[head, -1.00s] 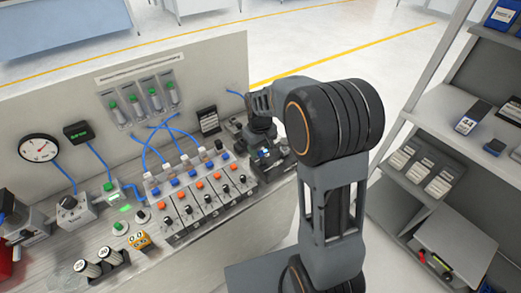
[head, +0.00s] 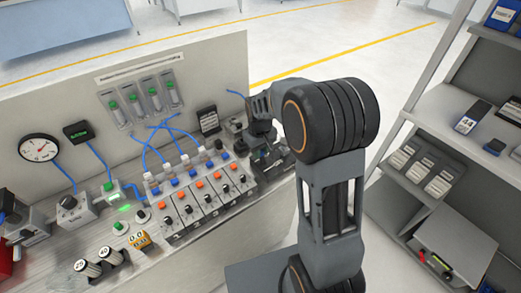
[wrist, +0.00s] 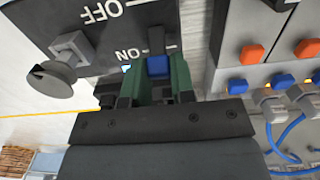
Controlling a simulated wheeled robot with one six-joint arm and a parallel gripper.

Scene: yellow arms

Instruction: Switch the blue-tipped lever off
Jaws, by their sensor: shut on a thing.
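In the wrist view, my gripper (wrist: 160,82) has its green-lined fingers closed on either side of the blue tip (wrist: 157,66) of a lever. This lever is beside the ON marking (wrist: 132,53) of a dark switch panel (wrist: 165,14); the OFF marking (wrist: 100,12) is higher in the picture. A second lever with a grey tip (wrist: 52,80) stands to the left on the same panel. In the head view, the switch box (head: 268,158) sits at the right end of the bench, and my arm hides the fingers.
A row of valve modules (head: 205,195) with orange and blue buttons stands directly beside the switch box. A grey shelf unit (head: 445,205) stands to the right of my arm.

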